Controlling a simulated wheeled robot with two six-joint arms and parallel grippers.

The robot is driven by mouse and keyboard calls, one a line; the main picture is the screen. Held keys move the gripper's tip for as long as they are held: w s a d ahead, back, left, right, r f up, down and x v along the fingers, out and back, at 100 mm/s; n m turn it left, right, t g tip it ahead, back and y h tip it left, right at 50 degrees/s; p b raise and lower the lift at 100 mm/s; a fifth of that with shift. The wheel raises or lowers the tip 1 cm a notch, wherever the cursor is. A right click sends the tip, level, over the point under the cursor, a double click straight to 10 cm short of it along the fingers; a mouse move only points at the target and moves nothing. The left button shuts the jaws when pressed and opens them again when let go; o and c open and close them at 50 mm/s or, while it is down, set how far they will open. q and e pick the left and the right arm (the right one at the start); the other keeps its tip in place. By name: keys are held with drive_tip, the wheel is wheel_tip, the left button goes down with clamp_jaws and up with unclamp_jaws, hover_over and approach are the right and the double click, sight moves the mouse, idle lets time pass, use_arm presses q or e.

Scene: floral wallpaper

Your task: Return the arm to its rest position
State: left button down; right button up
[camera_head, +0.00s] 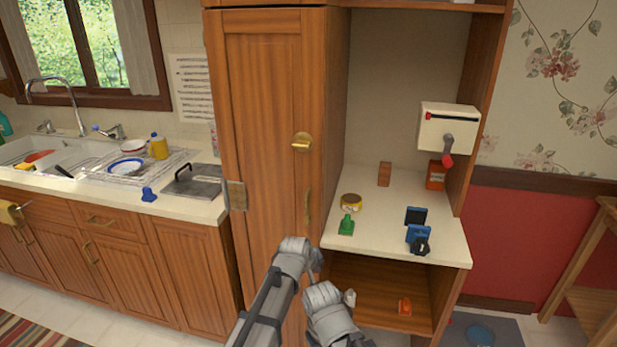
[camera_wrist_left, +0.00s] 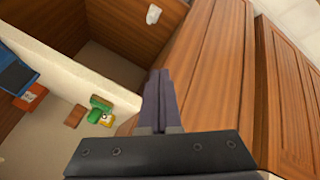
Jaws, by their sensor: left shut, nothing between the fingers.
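My left arm (camera_head: 268,305) comes up from the bottom of the head view, bends at a grey joint, and turns down to the right in front of the cabinet. Its fingertips are hard to make out there. In the left wrist view my left gripper (camera_wrist_left: 160,74) is shut, its dark fingers together with nothing between them. Wooden cabinet panels (camera_wrist_left: 222,60) lie beyond the fingers. My right gripper is not in view.
A tall wooden cabinet (camera_head: 262,130) stands close behind the arm. The white counter (camera_head: 385,235) beside it holds a green item (camera_head: 346,225), a yellow roll (camera_head: 351,201) and blue items (camera_head: 418,234). An orange item (camera_head: 405,307) lies on the lower shelf.

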use_arm(q)
drive_tip(key=s+a+f+m+g+y, duration=0.2)
drive_tip(key=s+a+g, duration=0.1)
drive_tip(key=s+a, duration=0.75)
drive_tip(key=s+a+f+m+g+y, duration=0.1)
drive_tip(key=s+a+f+m+g, duration=0.15)
drive_tip(key=s+a, duration=0.8)
drive_tip(key=s+d+r+m+p, duration=0.1)
drive_tip(key=s+d+r+p, duration=0.1)
drive_tip(key=d, duration=0.3)
drive_tip(key=s+d+r+m+g+y+p, duration=0.1)
drive_tip(key=s+d+r+m+p, duration=0.1)
drive_tip(key=s+d+r+p, duration=0.1)
wheel_tip(320, 180, up, 2)
drive_tip(key=d+p, duration=0.1)
drive_tip(key=d, duration=0.2)
drive_tip(key=shift+s, duration=0.1)
idle(1.0)
